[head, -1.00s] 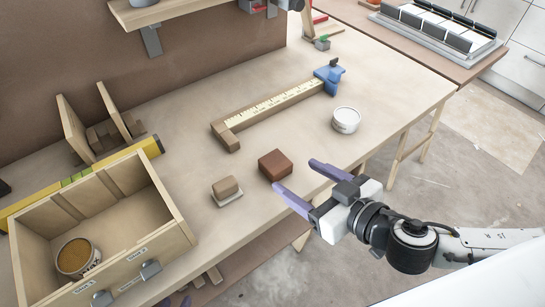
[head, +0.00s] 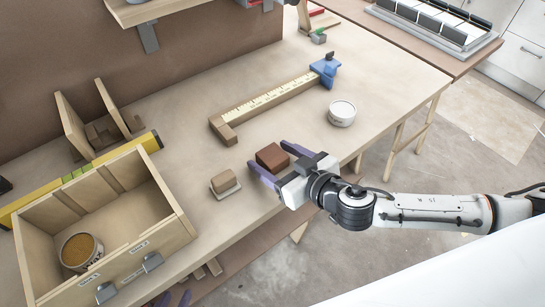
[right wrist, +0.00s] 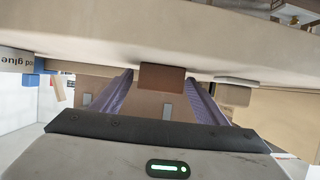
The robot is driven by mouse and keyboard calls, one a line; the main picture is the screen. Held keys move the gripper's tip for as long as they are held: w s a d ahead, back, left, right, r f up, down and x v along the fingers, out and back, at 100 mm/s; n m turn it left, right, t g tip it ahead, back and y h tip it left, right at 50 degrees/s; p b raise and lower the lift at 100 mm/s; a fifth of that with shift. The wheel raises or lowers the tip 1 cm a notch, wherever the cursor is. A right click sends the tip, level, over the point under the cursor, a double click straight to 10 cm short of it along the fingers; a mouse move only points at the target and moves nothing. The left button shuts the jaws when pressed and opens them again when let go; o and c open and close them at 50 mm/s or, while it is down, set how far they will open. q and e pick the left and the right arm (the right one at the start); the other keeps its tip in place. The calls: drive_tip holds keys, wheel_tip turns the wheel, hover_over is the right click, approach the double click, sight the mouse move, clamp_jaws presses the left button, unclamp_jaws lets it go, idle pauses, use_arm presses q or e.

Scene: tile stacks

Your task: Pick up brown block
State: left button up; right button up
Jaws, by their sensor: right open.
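The brown block (head: 271,156) sits on the workbench near its front edge. My right gripper (head: 273,163) is open at the block, with one purple finger on each side of it. In the right wrist view the brown block (right wrist: 162,77) shows between the two fingers (right wrist: 160,90), with gaps on both sides. Of my left gripper (head: 177,298) only small purple parts show at the bottom of the head view, below the bench edge. Its jaw state is unclear.
A lighter tan block on a pale base (head: 225,184) stands close to the left of the brown block. A white round tin (head: 342,113) is to the right. Behind lies a wooden ruler tool (head: 262,102). An open wooden drawer box (head: 175,232) stands at left.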

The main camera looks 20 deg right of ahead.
drive_tip(key=c, duration=1.1)
drive_tip(key=shift+r, duration=0.1)
drive_tip(key=shift+c, duration=0.2)
